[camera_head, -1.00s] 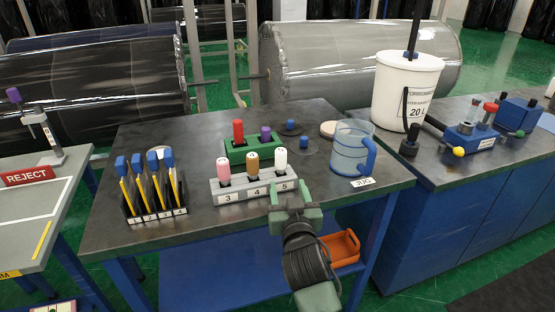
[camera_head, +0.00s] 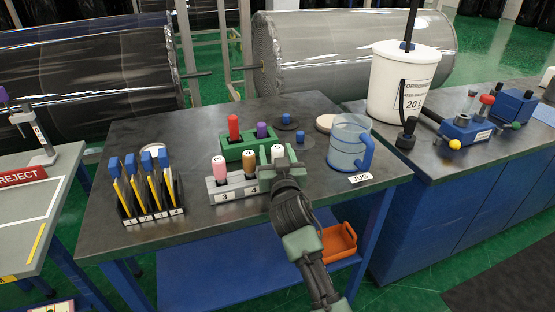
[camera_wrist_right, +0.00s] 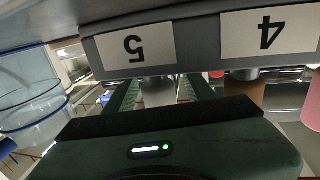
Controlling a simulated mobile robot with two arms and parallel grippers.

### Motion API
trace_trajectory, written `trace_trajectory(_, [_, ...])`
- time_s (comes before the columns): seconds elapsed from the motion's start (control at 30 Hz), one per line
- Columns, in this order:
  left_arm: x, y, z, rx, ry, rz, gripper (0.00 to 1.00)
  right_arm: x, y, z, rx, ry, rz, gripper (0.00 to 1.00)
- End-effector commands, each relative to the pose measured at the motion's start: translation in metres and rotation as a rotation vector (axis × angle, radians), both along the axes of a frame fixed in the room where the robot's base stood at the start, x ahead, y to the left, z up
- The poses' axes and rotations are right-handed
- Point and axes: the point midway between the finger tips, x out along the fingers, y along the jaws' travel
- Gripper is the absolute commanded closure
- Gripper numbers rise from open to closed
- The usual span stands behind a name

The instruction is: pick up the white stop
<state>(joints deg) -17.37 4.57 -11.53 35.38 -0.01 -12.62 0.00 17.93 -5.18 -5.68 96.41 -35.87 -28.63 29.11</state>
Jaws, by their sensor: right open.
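The white stop (camera_head: 278,150) stands upright in the grey holder (camera_head: 222,193) at its right end, the place labelled 5 in the earlier head view. My right gripper (camera_head: 279,156) is at that end, with its fingers on either side of the white stop. In the right wrist view, which is upside down, the white stop (camera_wrist_right: 158,92) shows between the two green fingers under the 5 label. The jaws are open; I cannot tell whether either finger touches it. The pink stop (camera_head: 219,167) and brown stop (camera_head: 249,161) stand to the left. My left gripper is out of view.
A green holder (camera_head: 232,152) with a red stop (camera_head: 234,127) and a purple stop (camera_head: 262,130) stands just behind. A clear blue jug (camera_head: 347,148) is close on the right.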

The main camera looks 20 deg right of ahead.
Motion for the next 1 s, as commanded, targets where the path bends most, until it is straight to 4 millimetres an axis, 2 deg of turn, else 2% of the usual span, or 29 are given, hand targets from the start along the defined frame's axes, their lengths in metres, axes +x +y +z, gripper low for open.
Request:
trace_trajectory(0.17, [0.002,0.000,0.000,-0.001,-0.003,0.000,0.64,0.000,0.000,0.000,0.000,0.000,0.000,0.46])
trace_trajectory(0.2, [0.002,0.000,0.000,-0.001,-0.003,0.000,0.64,0.000,0.000,0.000,0.000,0.000,0.000,0.52])
trace_trajectory(0.37, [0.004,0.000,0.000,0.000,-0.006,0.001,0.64,0.000,0.000,0.000,0.000,0.000,0.000,0.96])
trace_trajectory(0.4, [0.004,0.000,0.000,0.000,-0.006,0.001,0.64,0.000,0.000,0.000,0.000,0.000,0.000,1.00])
trace_trajectory(0.77, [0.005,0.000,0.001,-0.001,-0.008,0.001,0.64,0.000,0.000,0.004,0.000,-0.001,0.000,1.00])
trace_trajectory(0.87, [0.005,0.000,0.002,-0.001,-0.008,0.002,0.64,0.000,0.000,0.012,-0.001,-0.004,0.000,1.00])
trace_trajectory(1.0, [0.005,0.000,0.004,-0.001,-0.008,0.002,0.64,0.000,0.001,0.033,-0.001,-0.005,0.001,1.00])
